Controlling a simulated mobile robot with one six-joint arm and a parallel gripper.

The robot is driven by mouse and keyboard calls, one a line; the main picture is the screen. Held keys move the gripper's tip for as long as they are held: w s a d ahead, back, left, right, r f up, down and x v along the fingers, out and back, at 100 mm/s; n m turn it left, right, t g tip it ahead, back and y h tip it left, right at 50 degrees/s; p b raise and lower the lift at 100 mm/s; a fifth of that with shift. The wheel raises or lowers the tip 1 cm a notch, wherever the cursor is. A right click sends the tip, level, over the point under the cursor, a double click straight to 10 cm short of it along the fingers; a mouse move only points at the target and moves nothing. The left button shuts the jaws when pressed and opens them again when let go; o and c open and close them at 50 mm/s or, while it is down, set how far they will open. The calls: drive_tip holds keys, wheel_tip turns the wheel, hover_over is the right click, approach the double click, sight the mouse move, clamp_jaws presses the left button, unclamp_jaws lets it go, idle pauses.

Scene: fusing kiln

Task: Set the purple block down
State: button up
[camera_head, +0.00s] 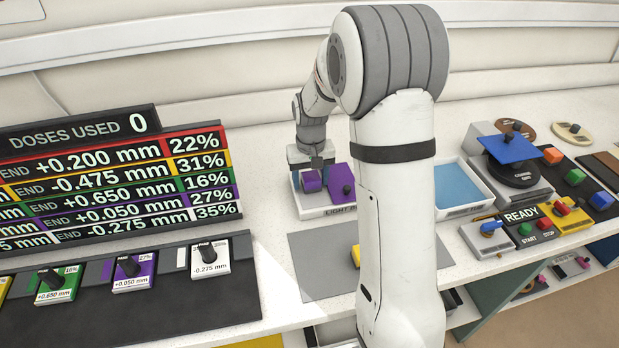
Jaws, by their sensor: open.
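The purple block (312,182) is at the left part of the white light box (318,212), directly under my gripper (312,170). My gripper points down, with its jaws open around or just above the block. The small view does not show whether the jaws touch it. The block appears to rest on the light box, though its underside is hard to make out. My arm hides the right part of the light box.
A grey mat (313,263) lies in front of the light box. A blue-bottomed tray (462,187) is right of my arm. Further right are a blue plate (510,148) on a dark round stand and a READY panel (521,215). A doses board (110,185) stands left.

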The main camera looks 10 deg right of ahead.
sight(312, 177)
drive_tip(key=shift+d, duration=0.1)
drive_tip(key=shift+w+r, duration=0.15)
drive_tip(key=shift+r, duration=0.45)
wheel_tip(312, 177, up, 11)
drive_tip(key=s+t, duration=0.3)
drive_tip(key=s, duration=2.2)
drive_tip(key=shift+s+a+r, duration=0.15)
drive_tip(key=shift+a+r, duration=0.05)
drive_tip(key=shift+r, duration=0.25)
